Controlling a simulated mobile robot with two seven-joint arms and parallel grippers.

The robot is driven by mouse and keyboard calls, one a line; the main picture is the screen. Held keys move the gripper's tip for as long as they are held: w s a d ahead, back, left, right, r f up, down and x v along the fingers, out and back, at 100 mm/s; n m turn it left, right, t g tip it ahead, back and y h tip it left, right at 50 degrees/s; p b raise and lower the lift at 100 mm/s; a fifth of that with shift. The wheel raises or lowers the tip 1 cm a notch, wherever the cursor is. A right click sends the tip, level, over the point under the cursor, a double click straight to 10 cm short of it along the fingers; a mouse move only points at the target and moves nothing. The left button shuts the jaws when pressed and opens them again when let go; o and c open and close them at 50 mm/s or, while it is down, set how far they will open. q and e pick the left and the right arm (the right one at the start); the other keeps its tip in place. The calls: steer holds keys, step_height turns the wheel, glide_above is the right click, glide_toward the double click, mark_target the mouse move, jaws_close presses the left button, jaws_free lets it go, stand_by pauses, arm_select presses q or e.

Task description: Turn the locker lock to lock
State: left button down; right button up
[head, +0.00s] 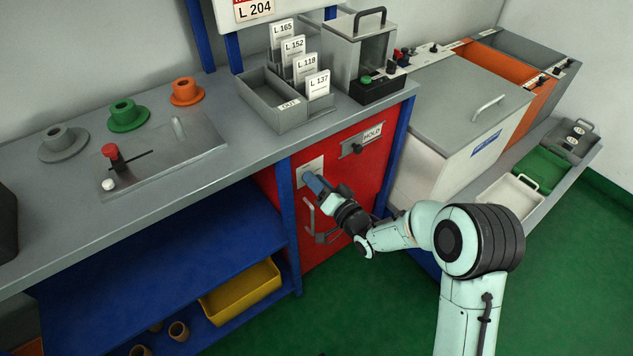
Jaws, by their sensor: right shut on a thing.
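The red locker (340,225) stands under the right end of the grey bench, with its door shut as far as I can see. A pale square lock plate (312,168) is on the upper left of its front. My right gripper (312,181) reaches in from the right and is shut at the plate, on the lock, whose knob or key is hidden by the fingers. I cannot tell which way the lock is turned. A grey door handle (309,215) is below the gripper. A latch with a "HOLD" label (372,133) is at the upper right. My left gripper is out of view.
The grey bench top (235,165) overhangs the locker, and a blue post (287,210) stands just left of it. A card tray (275,105) and a grey box (358,50) stand above. A yellow bin (240,292) is on the lower shelf. Green floor is clear in front.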

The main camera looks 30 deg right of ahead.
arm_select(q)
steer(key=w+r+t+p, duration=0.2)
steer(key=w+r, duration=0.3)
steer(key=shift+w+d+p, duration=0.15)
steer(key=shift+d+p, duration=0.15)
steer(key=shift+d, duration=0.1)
arm_select(e)
steer(key=shift+d+f+m, duration=0.1)
steer(key=shift+f+m, duration=0.05)
steer(key=shift+m, duration=2.1)
steer(key=shift+f+m, duration=0.15)
steer(key=shift+m, duration=2.1)
steer(key=o, duration=0.7)
